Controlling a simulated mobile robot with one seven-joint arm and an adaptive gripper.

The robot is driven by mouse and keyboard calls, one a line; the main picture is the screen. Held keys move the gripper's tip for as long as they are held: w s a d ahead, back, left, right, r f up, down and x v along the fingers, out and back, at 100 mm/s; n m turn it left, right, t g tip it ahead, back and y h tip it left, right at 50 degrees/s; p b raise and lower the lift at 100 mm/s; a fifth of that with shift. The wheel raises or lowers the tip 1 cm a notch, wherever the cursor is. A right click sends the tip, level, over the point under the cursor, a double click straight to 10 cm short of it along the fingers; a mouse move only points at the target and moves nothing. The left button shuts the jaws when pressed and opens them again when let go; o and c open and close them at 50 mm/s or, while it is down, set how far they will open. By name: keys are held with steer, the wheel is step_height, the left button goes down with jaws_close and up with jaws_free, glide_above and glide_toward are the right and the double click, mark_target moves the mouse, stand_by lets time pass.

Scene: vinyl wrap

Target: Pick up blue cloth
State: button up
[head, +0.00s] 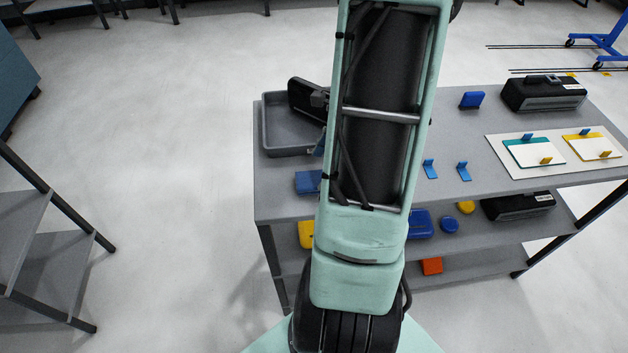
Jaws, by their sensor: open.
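A folded blue piece that looks like the blue cloth (307,181) lies flat on the grey table top (283,206), near its left front edge. My arm hides its right end. My gripper (318,142) shows only in part to the left of my arm, over the right side of the grey tray and behind the blue piece as seen here. It is open, and its fingertips are mostly hidden by the arm. I see nothing held in the part that shows.
The grey tray (266,135) stands at the table's left back corner. Blue brackets (464,171), a blue block (472,100), a black case (543,94) and a white board (495,153) with cards are to the right. A lower shelf holds several coloured items.

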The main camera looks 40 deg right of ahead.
mark_target(315, 178)
steer(key=shift+x, duration=2)
steer(key=shift+d, duration=0.1)
steer(key=shift+f, duration=0.25)
steer(key=shift+c, duration=0.2)
steer(key=c, duration=1.1)
steer(key=shift+r, duration=0.2)
